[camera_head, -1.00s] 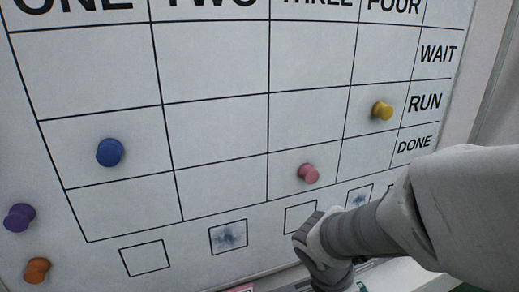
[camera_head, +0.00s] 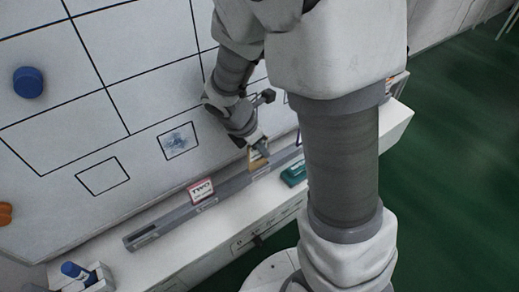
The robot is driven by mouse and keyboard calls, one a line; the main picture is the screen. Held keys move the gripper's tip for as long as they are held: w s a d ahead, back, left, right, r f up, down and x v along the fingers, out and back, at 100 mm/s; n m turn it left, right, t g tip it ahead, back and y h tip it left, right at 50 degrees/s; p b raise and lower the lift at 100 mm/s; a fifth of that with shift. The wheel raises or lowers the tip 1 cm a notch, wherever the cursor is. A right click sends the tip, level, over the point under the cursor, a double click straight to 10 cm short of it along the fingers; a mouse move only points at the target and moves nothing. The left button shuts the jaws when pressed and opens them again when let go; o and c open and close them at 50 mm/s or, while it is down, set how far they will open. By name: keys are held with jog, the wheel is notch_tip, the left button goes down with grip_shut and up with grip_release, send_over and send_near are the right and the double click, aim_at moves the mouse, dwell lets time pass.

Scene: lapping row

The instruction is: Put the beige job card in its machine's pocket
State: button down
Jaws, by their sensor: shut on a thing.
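My gripper (camera_head: 258,146) points down over the grey slotted rail at the foot of the whiteboard. It is shut on the beige job card (camera_head: 257,161), of which only a small part shows below the fingers. The card is at the grey rail (camera_head: 165,224); I cannot tell whether its lower edge is inside a pocket or just above it. A red-edged card reading TWO (camera_head: 201,190) stands in the rail to the left. My arm hides the rail's right part.
A white ledge (camera_head: 150,262) carries the rail. A teal object (camera_head: 294,174) lies right of the gripper. A blue-capped marker (camera_head: 75,271) stands at lower left. Blue (camera_head: 28,82) and orange (camera_head: 5,214) magnets are on the whiteboard (camera_head: 60,190). Green floor (camera_head: 450,150) is at right.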

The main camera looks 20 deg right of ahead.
aim_at(263, 161)
jog(key=shift+s+f+b, duration=0.15)
jog(key=shift+f+b, duration=0.15)
jog(key=shift+f, duration=1.15)
jog(key=shift+f+b, duration=0.3)
jog(key=shift+f, duration=0.1)
jog(key=shift+f, duration=0.2)
